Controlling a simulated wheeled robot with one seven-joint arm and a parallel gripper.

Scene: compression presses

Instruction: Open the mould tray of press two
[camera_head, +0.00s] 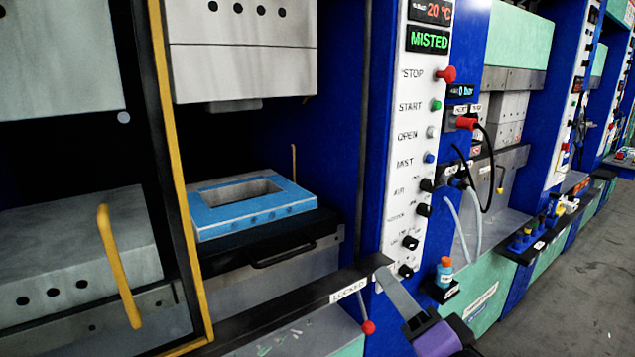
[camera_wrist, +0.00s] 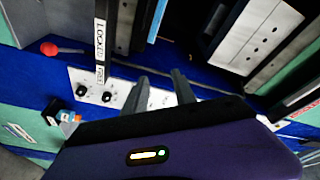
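A blue mould (camera_head: 245,200) with a rectangular opening lies on a dark tray (camera_head: 265,240) in the middle press, under its raised upper block. The tray's front has a black bar handle (camera_head: 284,255). Below it runs a dark rail with a "LOCKED" label (camera_head: 348,290) and a lever with a red knob (camera_head: 368,327). In the wrist view the label (camera_wrist: 100,50) and knob (camera_wrist: 48,48) show at left. My gripper (camera_head: 392,285) is right of the knob, apart from the handle. In the wrist view its two fingers (camera_wrist: 160,82) stand apart with nothing between them. I cannot read a press number.
A control panel (camera_head: 415,150) showing "MISTED" stands right of the tray. A yellow-edged guard (camera_head: 172,150) stands at left, before another press with a yellow handle (camera_head: 118,265). A blue bottle with an orange cap (camera_head: 445,272) sits right of my gripper. Floor is clear at right.

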